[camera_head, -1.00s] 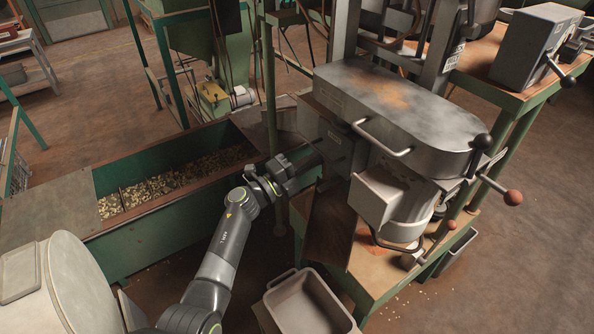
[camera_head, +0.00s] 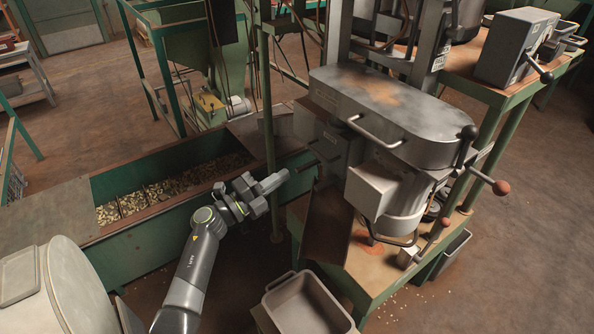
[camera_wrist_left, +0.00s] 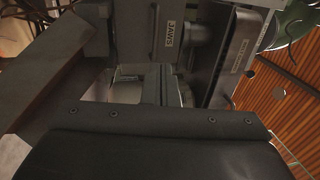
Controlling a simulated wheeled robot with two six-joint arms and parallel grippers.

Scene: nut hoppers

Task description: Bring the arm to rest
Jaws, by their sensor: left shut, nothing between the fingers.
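My left arm comes in from the lower left in the head view. Its gripper (camera_head: 284,178) is shut and empty, in front of the grey machine (camera_head: 390,105) and near the dark lever on that machine's left side. I cannot tell whether the fingertips touch the lever. In the left wrist view, dark grey gripper parts fill the lower part, and a plate marked "JAWS" (camera_wrist_left: 169,33) shows close behind them. My right gripper is not in view.
A green hopper trough (camera_head: 130,249) with nuts lies left of the arm. A grey bin (camera_head: 305,304) stands on the floor below the machine. A large pale drum (camera_head: 50,290) is at the lower left. A green post (camera_head: 268,120) rises behind the gripper.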

